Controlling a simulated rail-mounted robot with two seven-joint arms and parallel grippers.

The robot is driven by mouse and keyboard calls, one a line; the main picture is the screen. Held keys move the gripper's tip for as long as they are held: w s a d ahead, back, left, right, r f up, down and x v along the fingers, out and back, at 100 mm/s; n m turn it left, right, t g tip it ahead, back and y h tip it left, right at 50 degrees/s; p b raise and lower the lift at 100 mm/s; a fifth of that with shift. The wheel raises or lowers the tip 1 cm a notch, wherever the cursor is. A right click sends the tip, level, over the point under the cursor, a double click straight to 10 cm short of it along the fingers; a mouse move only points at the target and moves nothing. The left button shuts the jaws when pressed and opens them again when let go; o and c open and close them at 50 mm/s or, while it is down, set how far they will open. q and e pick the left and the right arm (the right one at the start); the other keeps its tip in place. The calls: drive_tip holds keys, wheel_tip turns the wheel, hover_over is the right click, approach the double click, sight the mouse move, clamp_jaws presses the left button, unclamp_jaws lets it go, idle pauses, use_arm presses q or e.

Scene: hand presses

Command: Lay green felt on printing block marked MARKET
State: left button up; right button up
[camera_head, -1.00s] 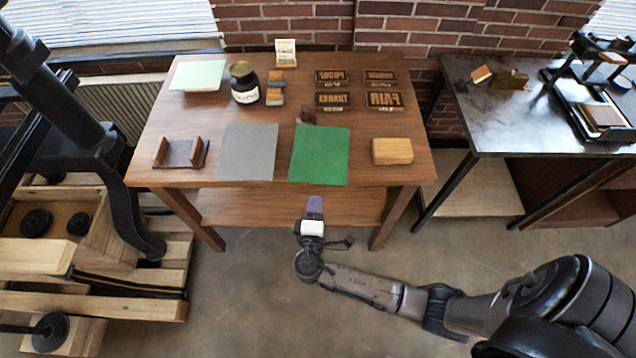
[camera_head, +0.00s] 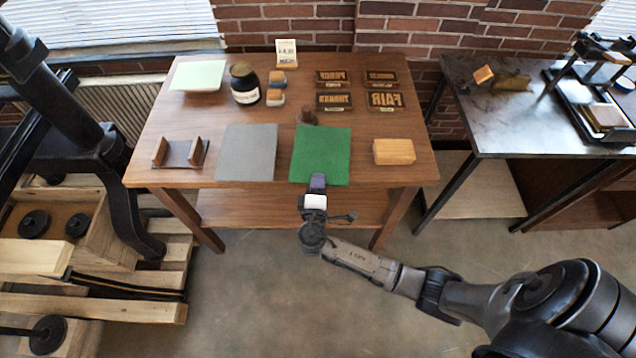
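The green felt (camera_head: 321,153) lies flat at the front edge of the wooden table, right of a grey sheet (camera_head: 248,152). Several dark printing blocks with raised mirrored lettering lie behind it. The front left one of these (camera_head: 334,101) appears to be the MARKET block, though its lettering is small. My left gripper is out of view.
On the wooden table (camera_head: 213,135) stand a wooden block (camera_head: 394,151), a small wooden rack (camera_head: 180,153), a dark jar (camera_head: 244,84), a brown knobbed object (camera_head: 309,116) and a pale pad (camera_head: 197,75). A press stands at left. A metal-topped table (camera_head: 500,120) stands at right.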

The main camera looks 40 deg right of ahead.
clamp_jaws()
wheel_tip(320, 180, up, 3)
drive_tip(key=p, duration=0.2)
drive_tip(key=shift+r+p, duration=0.1)
drive_tip(key=shift+p, duration=0.2)
drive_tip(key=s+a+r+p, duration=0.2)
drive_tip(key=s+a+p, duration=0.1)
drive_tip(key=s+a, duration=0.1)
drive_tip(key=shift+s+a+r, duration=0.35)
drive_tip(key=shift+a+r, duration=0.05)
drive_tip(key=shift+a, duration=0.2)
idle(0.6)
